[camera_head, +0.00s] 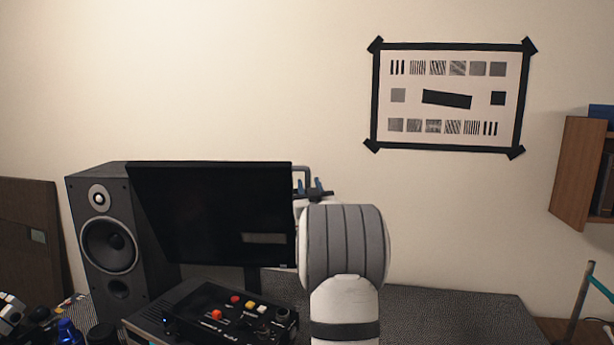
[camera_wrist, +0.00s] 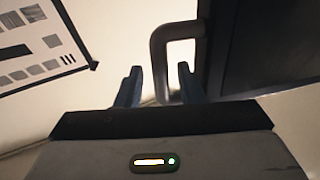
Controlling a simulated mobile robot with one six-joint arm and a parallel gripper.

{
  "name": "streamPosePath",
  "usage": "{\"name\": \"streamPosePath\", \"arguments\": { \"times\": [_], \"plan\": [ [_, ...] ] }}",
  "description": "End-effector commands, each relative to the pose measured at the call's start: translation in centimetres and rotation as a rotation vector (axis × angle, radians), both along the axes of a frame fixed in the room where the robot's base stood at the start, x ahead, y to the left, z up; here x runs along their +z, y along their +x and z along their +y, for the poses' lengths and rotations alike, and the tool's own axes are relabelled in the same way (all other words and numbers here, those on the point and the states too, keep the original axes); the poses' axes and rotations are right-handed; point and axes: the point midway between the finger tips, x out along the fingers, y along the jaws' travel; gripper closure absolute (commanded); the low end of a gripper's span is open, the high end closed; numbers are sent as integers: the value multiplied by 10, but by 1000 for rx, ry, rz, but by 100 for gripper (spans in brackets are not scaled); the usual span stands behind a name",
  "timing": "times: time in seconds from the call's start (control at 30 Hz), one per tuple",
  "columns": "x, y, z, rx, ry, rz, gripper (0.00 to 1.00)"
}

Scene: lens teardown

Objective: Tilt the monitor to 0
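The monitor (camera_head: 215,210) has a dark screen and stands left of my arm in the head view. Its left edge slants inward toward the bottom. A grey loop handle (camera_head: 303,170) sticks out from its upper right edge. In the wrist view, the handle (camera_wrist: 157,62) joins the dark monitor (camera_wrist: 270,45) at the right. My gripper (camera_wrist: 159,85) is open, with its two blue fingers apart. In the head view, my gripper (camera_head: 311,186) is beside the handle, partly hidden by my wrist.
A black speaker (camera_head: 108,245) stands left of the monitor. A control box with coloured buttons (camera_head: 235,315) is in front of it. A test chart (camera_head: 447,97) hangs on the wall, and a wooden shelf (camera_head: 580,172) is at the right. The grey tabletop right of my arm (camera_head: 455,310) is clear.

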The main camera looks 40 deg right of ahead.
Motion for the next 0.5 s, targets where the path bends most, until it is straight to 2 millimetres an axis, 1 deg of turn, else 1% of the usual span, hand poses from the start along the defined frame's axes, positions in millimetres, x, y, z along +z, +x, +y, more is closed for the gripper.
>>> {"name": "streamPosePath", "arguments": {
  "times": [0.07,0.2,0.5],
  "plan": [
    [7,9,-4,0,0,-1,66],
    [9,18,-9,0,0,1,66],
    [9,20,-9,1,0,1,66]
  ]
}}
